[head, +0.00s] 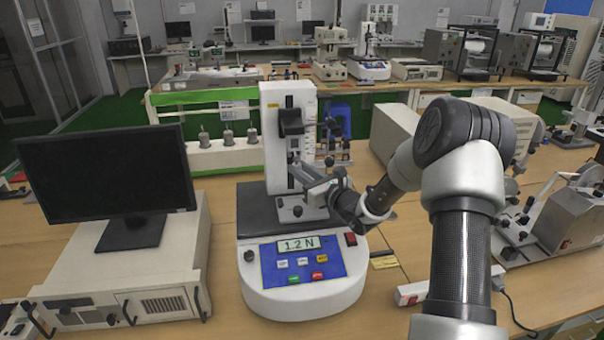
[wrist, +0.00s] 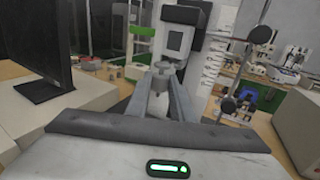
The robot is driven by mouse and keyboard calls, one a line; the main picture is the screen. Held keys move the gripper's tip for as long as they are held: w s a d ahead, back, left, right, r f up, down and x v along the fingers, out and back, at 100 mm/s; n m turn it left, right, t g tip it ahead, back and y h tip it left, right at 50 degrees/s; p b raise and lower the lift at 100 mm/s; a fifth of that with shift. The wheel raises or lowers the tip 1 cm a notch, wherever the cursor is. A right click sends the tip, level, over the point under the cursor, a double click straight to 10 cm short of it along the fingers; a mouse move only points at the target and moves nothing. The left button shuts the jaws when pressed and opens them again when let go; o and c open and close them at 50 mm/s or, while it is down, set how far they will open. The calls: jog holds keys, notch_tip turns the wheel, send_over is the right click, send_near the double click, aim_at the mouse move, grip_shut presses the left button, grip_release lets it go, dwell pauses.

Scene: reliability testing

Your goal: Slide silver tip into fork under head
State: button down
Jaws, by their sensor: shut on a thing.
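The test stand (head: 303,290) is a white machine with a blue panel whose display reads 1.2 N. Its dark head (head: 291,122) sits on the upright column, and the head also shows in the wrist view (wrist: 181,38). My gripper (head: 299,172) is at the column, below the head. In the wrist view my gripper (wrist: 160,88) is shut on a silver tip (wrist: 157,107), its small body between the fingers. A small round grey piece shows above the fingertips, close under the head. I cannot make out the fork, nor whether the tip touches it.
A white rack (head: 225,156) with several grey tips stands behind left. A monitor (head: 110,172) on a beige case (head: 135,285) is at the left. A metal machine (head: 560,220) and a power strip (head: 411,294) are at the right.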

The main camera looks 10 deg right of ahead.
aim_at(298, 163)
jog(key=shift+w, duration=0.3)
dwell(0.4)
jog(key=shift+w+b, duration=0.35)
jog(key=shift+w, duration=0.4)
jog(key=shift+w, duration=0.1)
jog(key=shift+w+b, duration=0.3)
jog(key=shift+w, duration=0.4)
jog(key=shift+w, duration=0.2)
jog(key=shift+w+b, duration=0.4)
jog(key=shift+w, duration=0.3)
dwell(0.4)
jog(key=c, duration=1.5)
grip_release()
